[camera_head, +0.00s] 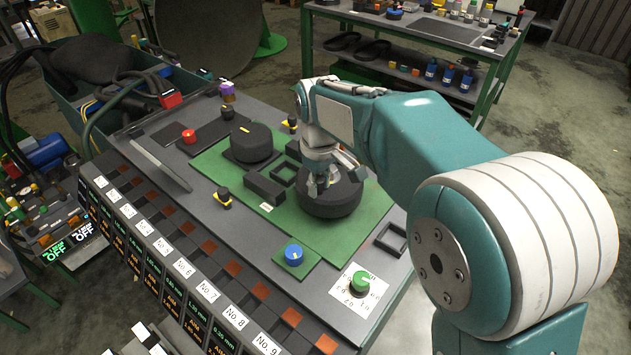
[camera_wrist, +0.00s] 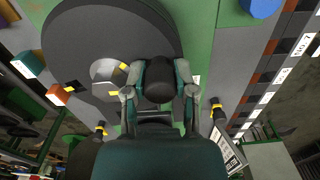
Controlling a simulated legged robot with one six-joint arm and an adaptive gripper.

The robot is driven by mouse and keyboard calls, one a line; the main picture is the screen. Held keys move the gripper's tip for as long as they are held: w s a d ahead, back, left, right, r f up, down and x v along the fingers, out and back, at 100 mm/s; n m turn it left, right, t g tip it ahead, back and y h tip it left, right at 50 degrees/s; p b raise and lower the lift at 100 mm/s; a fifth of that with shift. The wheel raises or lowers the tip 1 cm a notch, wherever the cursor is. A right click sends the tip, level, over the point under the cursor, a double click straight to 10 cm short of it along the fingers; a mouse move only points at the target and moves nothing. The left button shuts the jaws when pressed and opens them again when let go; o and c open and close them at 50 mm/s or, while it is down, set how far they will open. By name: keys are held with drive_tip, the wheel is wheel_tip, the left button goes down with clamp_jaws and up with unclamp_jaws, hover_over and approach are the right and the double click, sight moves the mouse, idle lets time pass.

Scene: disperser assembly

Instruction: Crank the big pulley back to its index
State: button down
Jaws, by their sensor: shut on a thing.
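The big pulley (camera_head: 332,205) is a thick black disc on the green plate, under my gripper (camera_head: 323,178) in the head view. In the wrist view the pulley (camera_wrist: 85,35) fills the upper left, with a grey hub (camera_wrist: 105,72) bearing yellow marks. My gripper (camera_wrist: 159,80) is shut on a dark round crank knob (camera_wrist: 160,92), one finger on each side. A small black piece with a yellow stripe (camera_wrist: 73,87) shows at the pulley's lower left; I cannot tell whether it is the index. My gripper hides part of the pulley in the head view.
A second black disc (camera_head: 250,142) with a yellow mark sits left of the pulley, with black blocks (camera_head: 264,188) between. A blue knob (camera_head: 293,254) and green dial (camera_head: 360,283) stand towards the front. A square black frame (camera_head: 391,238) lies at the right.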

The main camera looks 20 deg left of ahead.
sight(349, 186)
drive_tip(key=d+n, duration=0.1)
drive_tip(key=n, duration=0.1)
drive_tip(key=d+n, duration=0.1)
drive_tip(key=n, duration=0.1)
drive_tip(key=shift+w+f, duration=0.1)
drive_tip(key=shift+w, duration=0.05)
drive_tip(key=n, duration=0.1)
drive_tip(key=d+n, duration=0.1)
drive_tip(key=n, duration=0.2)
drive_tip(key=shift+w+d, duration=0.25)
drive_tip(key=shift+w, duration=0.15)
drive_tip(key=n, duration=0.1)
drive_tip(key=w+d+n, duration=0.1)
drive_tip(key=n, duration=0.1)
drive_tip(key=shift+w+d+n, duration=0.1)
drive_tip(key=shift+n, duration=0.2)
drive_tip(key=shift+w+d+n, duration=0.2)
drive_tip(key=shift+w+n, duration=0.2)
drive_tip(key=shift+n, duration=0.6)
drive_tip(key=shift+w+d+n, duration=0.15)
drive_tip(key=shift+w+n, duration=0.25)
drive_tip(key=shift+n, duration=0.6)
drive_tip(key=c, duration=0.7)
unclamp_jaws()
drive_tip(key=shift+w, duration=0.1)
drive_tip(key=shift+a, duration=0.1)
